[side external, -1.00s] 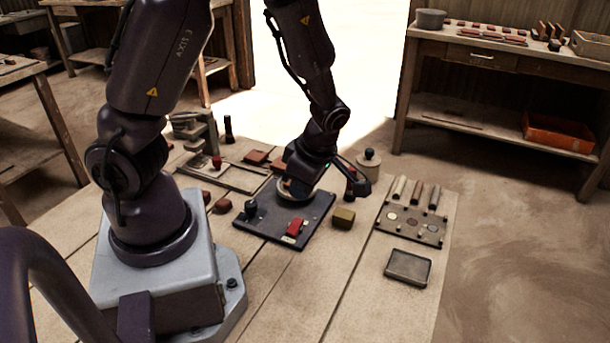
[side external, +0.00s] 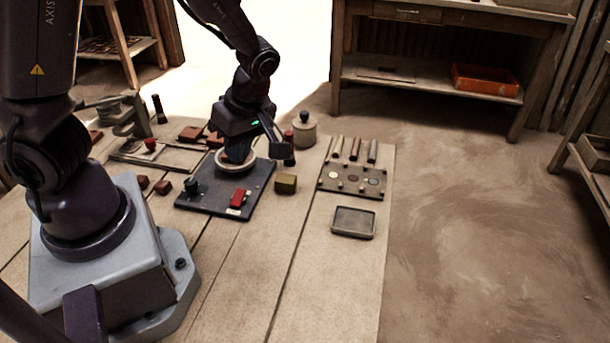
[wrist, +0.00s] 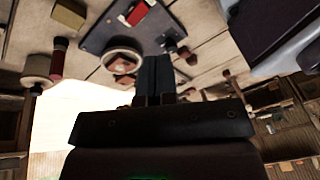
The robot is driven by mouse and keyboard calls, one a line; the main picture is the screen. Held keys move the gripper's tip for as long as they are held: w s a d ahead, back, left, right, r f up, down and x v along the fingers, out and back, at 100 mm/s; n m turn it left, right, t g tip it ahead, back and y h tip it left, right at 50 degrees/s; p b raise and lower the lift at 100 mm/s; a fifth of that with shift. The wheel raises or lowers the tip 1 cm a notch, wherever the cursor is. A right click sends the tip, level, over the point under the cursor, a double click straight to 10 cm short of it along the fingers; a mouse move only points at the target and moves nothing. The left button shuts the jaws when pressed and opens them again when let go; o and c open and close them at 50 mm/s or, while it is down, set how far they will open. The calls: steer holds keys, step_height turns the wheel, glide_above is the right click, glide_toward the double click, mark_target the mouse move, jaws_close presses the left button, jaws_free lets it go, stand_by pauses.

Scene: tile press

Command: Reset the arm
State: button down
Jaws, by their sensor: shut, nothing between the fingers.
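My gripper (side external: 238,154) is over the back of a dark panel (side external: 215,206) on the table. Its fingers are shut and empty in the wrist view (wrist: 156,78). In the side view they are close to a pale round ring (side external: 224,168) on the panel; I cannot tell whether they touch it. The ring shows beside the fingers in the wrist view (wrist: 121,56). The panel also carries a red block-like switch (side external: 238,198) on a pale base and a dark knob (side external: 191,187). The knob also shows in the wrist view (wrist: 170,46).
A yellow-brown block (side external: 286,183) lies right of the panel. A lidded pot (side external: 304,131) stands behind it. Further right are a plate with several discs (side external: 351,180) and a shallow grey tray (side external: 354,222). A frame (side external: 160,158) and small red-brown blocks (side external: 163,187) lie left.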

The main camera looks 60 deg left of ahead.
steer(key=s+d+r+m+t+h, duration=0.1)
steer(key=s+d+r+m+t, duration=0.15)
steer(key=r+m, duration=0.4)
steer(key=s+d+r+m+t+h, duration=0.1)
steer(key=r+m+t, duration=0.2)
steer(key=r+m, duration=0.4)
steer(key=s+d+r+m+t, duration=0.1)
steer(key=s+r+m+t, duration=0.15)
steer(key=r+m, duration=0.4)
steer(key=n+g+y, duration=0.3)
steer(key=n+g, duration=0.4)
steer(key=n, duration=1.8)
glide_toward(238, 192)
steer(key=x, duration=0.5)
steer(key=shift+s+a+f, duration=0.15)
steer(key=shift+s+a, duration=0.15)
steer(key=shift+s, duration=0.05)
steer(key=shift+w+f, duration=0.15)
steer(key=shift+f, duration=0.5)
